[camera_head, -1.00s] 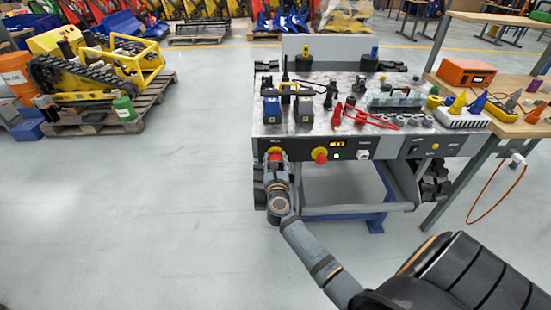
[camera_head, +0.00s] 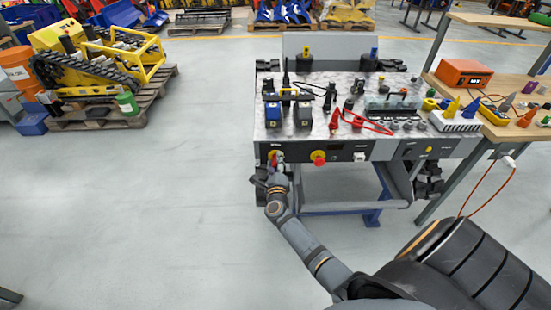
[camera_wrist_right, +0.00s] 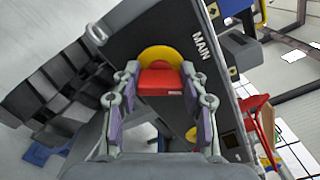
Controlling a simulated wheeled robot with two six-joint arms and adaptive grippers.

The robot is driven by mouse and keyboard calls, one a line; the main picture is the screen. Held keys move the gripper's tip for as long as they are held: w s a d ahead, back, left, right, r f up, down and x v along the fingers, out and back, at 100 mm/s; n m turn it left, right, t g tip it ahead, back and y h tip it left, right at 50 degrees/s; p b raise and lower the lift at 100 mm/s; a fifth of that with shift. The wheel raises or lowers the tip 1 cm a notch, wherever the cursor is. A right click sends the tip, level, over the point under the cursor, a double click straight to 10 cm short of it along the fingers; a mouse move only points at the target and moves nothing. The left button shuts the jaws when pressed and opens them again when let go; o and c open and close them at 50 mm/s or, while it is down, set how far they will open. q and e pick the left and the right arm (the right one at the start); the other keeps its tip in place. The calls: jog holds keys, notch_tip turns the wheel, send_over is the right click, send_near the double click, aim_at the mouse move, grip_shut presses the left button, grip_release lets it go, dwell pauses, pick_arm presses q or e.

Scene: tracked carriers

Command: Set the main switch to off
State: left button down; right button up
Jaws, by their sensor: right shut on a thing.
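The main switch, a red handle on a round yellow plate (camera_wrist_right: 160,54), is on the carrier's dark front panel, beside the label MAIN. It also shows at the panel's left end in the head view (camera_head: 274,153). My right gripper (camera_wrist_right: 161,78) is shut on the red handle, one finger on each side; in the head view the gripper (camera_head: 277,170) partly hides it. The panel's small display (camera_head: 337,147) is dark. My left gripper is not clearly in view.
A red button on a yellow base (camera_head: 318,158) sits right of the main switch. A wooden bench (camera_head: 520,130) stands at right.

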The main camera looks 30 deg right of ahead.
jog(key=n+p, duration=0.2)
jog(key=n, duration=0.1)
jog(key=shift+f+n+p, duration=0.1)
jog(key=shift+n+p, duration=0.45)
jog(key=shift+n, duration=1.25)
jog(key=o, duration=1.1)
jog(key=shift+o, duration=0.2)
jog(key=shift+s+a, duration=0.1)
jog(key=v, duration=1.1)
jog(key=shift+s+a, duration=0.3)
